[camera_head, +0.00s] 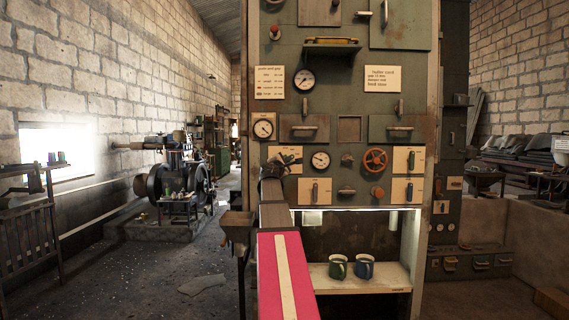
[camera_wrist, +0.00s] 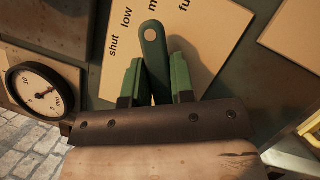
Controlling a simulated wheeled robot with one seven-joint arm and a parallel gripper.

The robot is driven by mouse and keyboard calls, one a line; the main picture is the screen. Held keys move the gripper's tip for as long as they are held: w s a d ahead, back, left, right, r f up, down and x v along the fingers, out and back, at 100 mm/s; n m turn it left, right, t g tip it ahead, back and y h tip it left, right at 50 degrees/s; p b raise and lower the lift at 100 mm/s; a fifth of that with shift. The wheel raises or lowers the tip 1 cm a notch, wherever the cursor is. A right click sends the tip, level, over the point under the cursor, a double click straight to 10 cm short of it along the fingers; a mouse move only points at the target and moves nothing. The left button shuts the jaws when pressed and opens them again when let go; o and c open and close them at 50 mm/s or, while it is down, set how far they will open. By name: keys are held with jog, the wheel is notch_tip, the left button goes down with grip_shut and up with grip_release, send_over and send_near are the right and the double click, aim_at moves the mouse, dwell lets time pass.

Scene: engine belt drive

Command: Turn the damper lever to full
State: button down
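The damper lever (camera_wrist: 153,50) is a dark green bar with a round hole near its tip. It stands in front of a cream plate (camera_wrist: 215,35) with the words "shut" and "low", then two words only partly visible, starting "m" and "fu". Its tip points near the "m" word. The green fingers of my gripper (camera_wrist: 157,82) lie on either side of the lever, close to it. I cannot tell whether both fingers press on it. In the head view my gripper (camera_head: 278,164) is at the left of the panel, and the arm partly hides the plate.
A dial gauge (camera_wrist: 40,88) is left of the plate in the wrist view. In the head view, another gauge (camera_head: 320,160) and an orange handwheel (camera_head: 375,160) are to the right. Two mugs (camera_head: 364,266) stand on the shelf below. The aisle floor at left is mostly clear.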

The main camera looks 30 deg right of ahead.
jog(key=shift+m, duration=0.5)
jog(key=shift+r+m+g+y, duration=0.1)
jog(key=shift+m+g+y, duration=0.3)
jog(key=shift+m, duration=0.85)
jog(key=shift+m+g+y, duration=0.1)
jog(key=shift+m+g, duration=0.6)
jog(key=shift+m, duration=0.55)
jog(key=c, duration=1)
grip_release()
jog(key=shift+s, duration=0.1)
jog(key=v, duration=1)
jog(key=shift+s+a, duration=0.15)
jog(key=shift+a, duration=0.15)
